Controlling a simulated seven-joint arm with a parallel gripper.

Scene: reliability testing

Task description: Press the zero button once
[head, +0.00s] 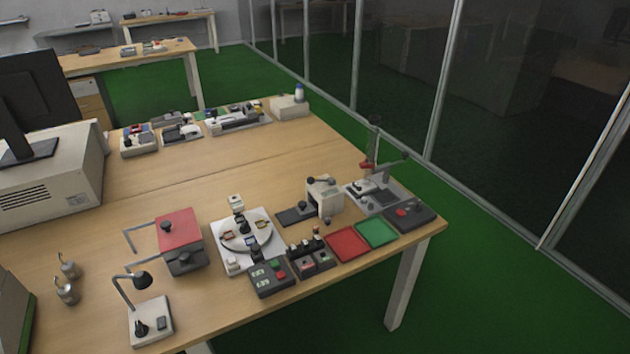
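No button can be read as "zero" at this size. A dark control box (270,279) at the front edge of the near table carries pale green displays and a green and a red button. Beside it on the right, a grey box (311,259) has small dark knobs or levers and red and green spots on its front. A dark box (409,214) at the table's right corner has a red button or knob (401,212) on top. My gripper is not in this view, and nothing visible touches these boxes.
A white base with a round dial-like device (261,232) stands behind the control box. A red tray (347,244) and green tray (376,233) lie to the right. A red-topped box (178,229) and lamp (151,319) stand left. The table's middle is clear.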

